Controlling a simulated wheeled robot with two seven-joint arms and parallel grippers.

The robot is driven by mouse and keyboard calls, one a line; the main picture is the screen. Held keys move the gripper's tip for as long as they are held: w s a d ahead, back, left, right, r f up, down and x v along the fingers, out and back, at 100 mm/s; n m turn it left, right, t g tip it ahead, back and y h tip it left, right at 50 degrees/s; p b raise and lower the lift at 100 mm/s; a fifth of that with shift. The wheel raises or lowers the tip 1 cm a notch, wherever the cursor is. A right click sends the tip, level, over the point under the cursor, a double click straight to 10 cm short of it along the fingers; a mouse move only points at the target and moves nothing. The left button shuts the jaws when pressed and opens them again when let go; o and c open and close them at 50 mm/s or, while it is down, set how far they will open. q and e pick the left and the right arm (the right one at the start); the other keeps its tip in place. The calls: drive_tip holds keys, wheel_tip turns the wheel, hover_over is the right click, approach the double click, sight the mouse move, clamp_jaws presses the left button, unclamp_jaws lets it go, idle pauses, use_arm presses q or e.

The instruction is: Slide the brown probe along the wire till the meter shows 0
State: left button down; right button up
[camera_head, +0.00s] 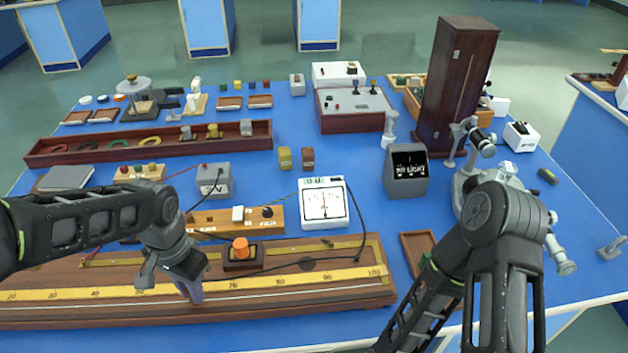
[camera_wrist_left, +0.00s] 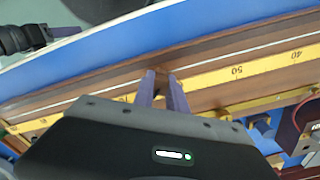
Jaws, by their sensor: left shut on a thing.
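My left gripper (camera_head: 190,291) points down at the long wooden wire board (camera_head: 340,303), beside its yellow scale. In the left wrist view its fingertips (camera_wrist_left: 159,76) are shut on the small brown probe (camera_wrist_left: 160,71) at the pale wire (camera_wrist_left: 110,84). The fingers mostly hide the probe, and I cannot tell whether it touches the wire. In the head view the wire (camera_head: 285,296) runs along the board in front of the scale. The white meter (camera_head: 325,219) stands behind the board; its needle looks close to the middle, but the exact reading is too small. My right gripper is out of view.
A dark block with an orange knob (camera_head: 241,249) sits on the board behind my left gripper. A black lead (camera_head: 361,225) loops from near the meter to the board's right end. A wooden tray (camera_head: 409,247) lies to the right, near my right arm.

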use_arm(q)
drive_tip(key=shift+s+f, duration=0.2)
idle(0.6)
drive_tip(key=c, duration=1.3)
unclamp_jaws()
drive_tip(key=shift+w+r, duration=0.1)
drive_tip(key=shift+w, duration=0.05)
drive_tip(key=shift+r, duration=0.15)
wheel_tip(320, 180, up, 8)
drive_tip(key=shift+f, duration=0.2)
